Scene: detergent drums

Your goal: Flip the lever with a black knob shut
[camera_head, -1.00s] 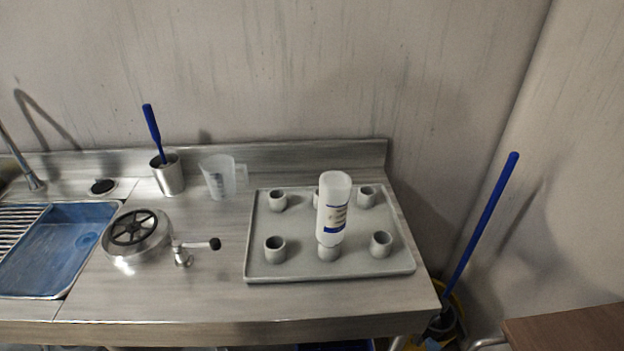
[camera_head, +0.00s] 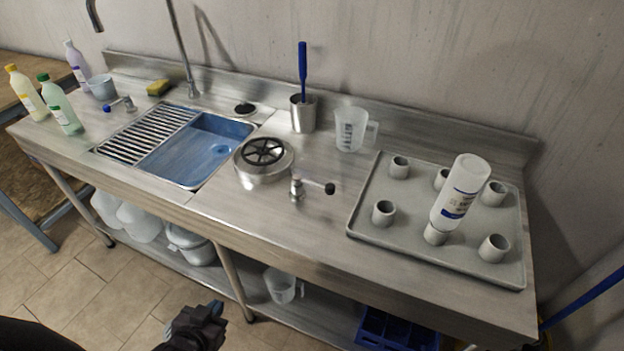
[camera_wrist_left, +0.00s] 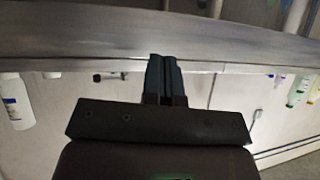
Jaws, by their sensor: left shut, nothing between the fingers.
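The lever with a black knob (camera_head: 329,188) sticks out to the right from a small metal fitting (camera_head: 297,188) on the steel counter, beside a round metal drum with a black handwheel (camera_head: 263,152). My left gripper (camera_head: 214,312) shows at the bottom of the head view, in front of and below the counter, well apart from the lever. In the left wrist view its fingers (camera_wrist_left: 165,62) are together with nothing between them. A small dark knobbed fitting (camera_wrist_left: 104,76) shows there on the counter; I cannot tell for certain which one it is. My right gripper is not in view.
A grey tray (camera_head: 365,228) with several cups and an upturned white bottle (camera_head: 461,190) stands right of the lever. A measuring jug (camera_head: 350,130) and a steel cup with a blue-handled brush (camera_head: 303,112) stand behind. A blue sink (camera_head: 205,150) lies left. The counter's front edge (camera_head: 330,255) is clear.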

